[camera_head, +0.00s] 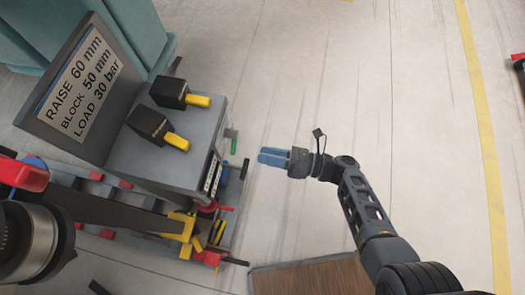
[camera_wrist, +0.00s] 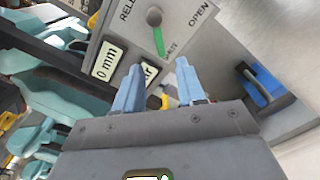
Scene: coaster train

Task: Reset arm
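My gripper (camera_head: 274,157) hangs in free air to the right of the grey control stand, with its blue fingers pointing left toward it. In the wrist view the two blue fingertips (camera_wrist: 156,76) are spread apart with nothing held between them. Beyond them a panel (camera_wrist: 205,55) shows a green lever with a grey round knob (camera_wrist: 154,16) and the word OPEN. The green lever also shows at the stand's right side in the head view (camera_head: 233,146). My arm reaches in from the lower right.
The stand carries a sign (camera_head: 80,85) reading RAISE 60 mm, BLOCK 50 mm, LOAD 30 bar, and two black blocks with yellow handles (camera_head: 180,95). A brown wooden board (camera_head: 310,278) lies at the bottom. The floor right of my arm is clear up to a yellow line (camera_head: 480,110).

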